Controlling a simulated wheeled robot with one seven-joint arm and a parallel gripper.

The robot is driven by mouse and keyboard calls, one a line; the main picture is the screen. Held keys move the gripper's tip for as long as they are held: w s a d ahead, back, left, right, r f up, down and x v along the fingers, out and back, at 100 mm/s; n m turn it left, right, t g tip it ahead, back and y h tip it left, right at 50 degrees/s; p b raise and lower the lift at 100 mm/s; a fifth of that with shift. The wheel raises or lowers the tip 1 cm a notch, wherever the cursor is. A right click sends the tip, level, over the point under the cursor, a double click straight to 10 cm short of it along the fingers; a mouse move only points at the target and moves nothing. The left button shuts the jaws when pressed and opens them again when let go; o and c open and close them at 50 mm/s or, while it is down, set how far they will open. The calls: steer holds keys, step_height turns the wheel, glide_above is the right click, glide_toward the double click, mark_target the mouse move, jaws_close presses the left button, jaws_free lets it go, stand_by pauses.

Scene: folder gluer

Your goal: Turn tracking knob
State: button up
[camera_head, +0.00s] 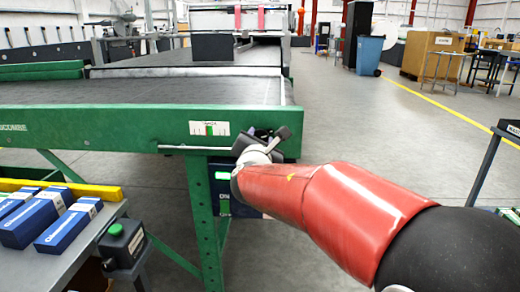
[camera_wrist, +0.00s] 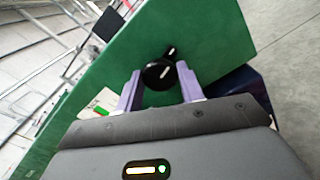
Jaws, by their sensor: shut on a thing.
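The tracking knob (camera_wrist: 157,76) is round and black with a white pointer mark, on the green side rail of the conveyor. In the wrist view my gripper (camera_wrist: 160,86) has its two purple fingers on either side of the knob, shut on it. The knob's pointer mark leans up and to the right. In the head view my gripper (camera_head: 266,140) is at the right end of the green rail (camera_head: 100,126), and it mostly hides the knob. A white tracking scale with green and red marks (camera_head: 209,128) sits on the rail left of my gripper.
The dark conveyor belt (camera_head: 180,90) runs back behind the rail, and a green leg (camera_head: 203,205) stands below it. Open floor lies to the right.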

steer(key=m+b, duration=0.4)
steer(key=b, duration=0.2)
steer(key=o, duration=1)
steer(key=s, duration=0.8)
steer(key=shift+a, duration=0.15)
